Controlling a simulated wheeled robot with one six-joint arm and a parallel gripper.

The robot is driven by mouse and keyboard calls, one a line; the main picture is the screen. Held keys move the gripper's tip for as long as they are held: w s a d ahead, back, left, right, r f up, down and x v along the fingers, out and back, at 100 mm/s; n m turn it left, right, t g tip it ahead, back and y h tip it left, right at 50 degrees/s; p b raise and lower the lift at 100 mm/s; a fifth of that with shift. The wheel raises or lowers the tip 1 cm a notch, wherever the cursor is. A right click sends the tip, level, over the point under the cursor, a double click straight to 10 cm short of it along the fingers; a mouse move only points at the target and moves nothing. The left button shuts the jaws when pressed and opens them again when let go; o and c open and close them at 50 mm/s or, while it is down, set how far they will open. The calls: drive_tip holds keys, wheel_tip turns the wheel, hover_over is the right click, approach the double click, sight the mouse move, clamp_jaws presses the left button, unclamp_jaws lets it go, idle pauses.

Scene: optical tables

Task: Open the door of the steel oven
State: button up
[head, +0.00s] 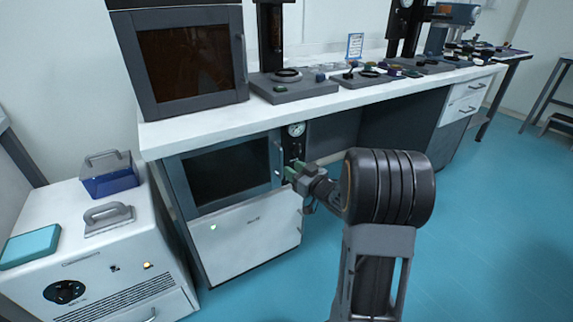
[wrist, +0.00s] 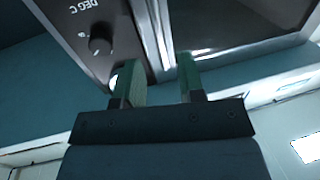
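The oven under the bench has a blue-grey door (head: 222,172) with a dark window, and the door looks shut. Its upright handle (head: 279,158) is on the door's right side, beside a control panel (head: 294,148) with a gauge. My gripper (head: 287,172) is at this handle. In the wrist view, my gripper (wrist: 159,78) has its two green fingers apart. The pale handle bar (wrist: 160,35) shows between and beyond the fingertips. I cannot tell whether the fingers touch it. A knob (wrist: 100,42) marked DEG C is left of the fingers.
A second oven (head: 190,60) with a dark window stands on the white bench (head: 210,122). Below the lower oven is a white drawer front (head: 248,240). A white cabinet (head: 110,255) stands close at the left. The blue floor (head: 480,220) is clear at the right.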

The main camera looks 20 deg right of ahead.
sight(282, 162)
drive_tip(key=b+x, duration=0.1)
drive_tip(key=x, duration=0.5)
drive_tip(key=shift+w+a, duration=0.1)
drive_tip(key=shift+w, duration=0.2)
drive_tip(key=shift+c, duration=0.4)
clamp_jaws()
